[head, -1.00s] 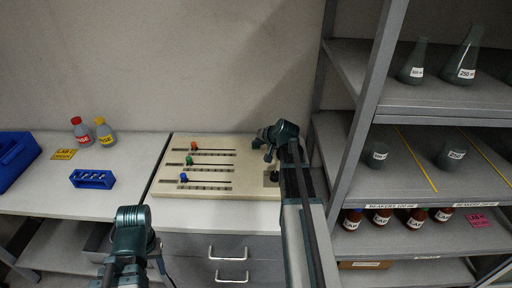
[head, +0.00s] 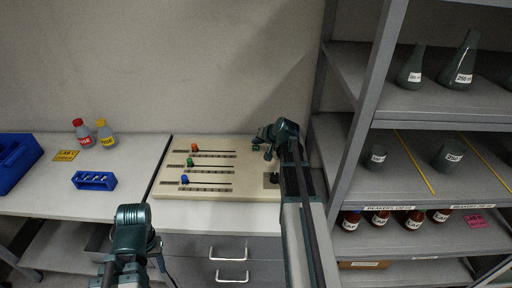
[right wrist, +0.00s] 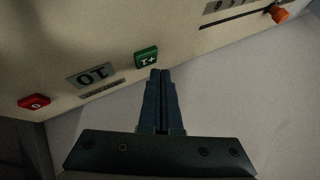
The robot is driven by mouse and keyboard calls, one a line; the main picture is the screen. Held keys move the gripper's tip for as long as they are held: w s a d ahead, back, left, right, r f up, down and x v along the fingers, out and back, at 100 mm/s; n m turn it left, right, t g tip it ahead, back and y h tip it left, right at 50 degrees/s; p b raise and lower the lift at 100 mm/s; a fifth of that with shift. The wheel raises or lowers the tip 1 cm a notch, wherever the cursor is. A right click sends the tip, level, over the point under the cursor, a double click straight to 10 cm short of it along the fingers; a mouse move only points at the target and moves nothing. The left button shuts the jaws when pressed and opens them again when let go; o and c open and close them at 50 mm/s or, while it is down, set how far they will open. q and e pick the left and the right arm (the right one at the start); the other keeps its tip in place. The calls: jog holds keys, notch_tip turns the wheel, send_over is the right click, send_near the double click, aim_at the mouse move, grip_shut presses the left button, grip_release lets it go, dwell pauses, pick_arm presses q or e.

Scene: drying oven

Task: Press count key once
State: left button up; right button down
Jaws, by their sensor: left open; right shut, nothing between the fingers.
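The pale panel (head: 212,191) lies on the bench in the head view. In the right wrist view, a green key (right wrist: 146,58) marked +1 shows upside down on it. A display (right wrist: 92,76) beside the key seems to read 10, upside down, and a red key (right wrist: 33,101) marked 0 is farther left. My right gripper (right wrist: 160,73) is shut and empty, its tips beside the green key's lower right edge in that view; I cannot tell if they touch. It also shows over the panel's right side in the head view (head: 266,151). My left gripper (head: 134,222) is open, in front of the bench.
The panel carries orange (head: 194,147), green (head: 190,162) and blue (head: 184,179) sliders. A blue rack (head: 94,181), two bottles and a blue bin (head: 15,160) stand on the left bench. A shelf unit (head: 440,97) with glassware rises close to the right arm.

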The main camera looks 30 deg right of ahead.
aim_at(257, 149)
jog(key=shift+r, duration=0.1)
notch_tip(257, 149, up, 5)
jog(key=p, duration=0.5)
dwell(0.7)
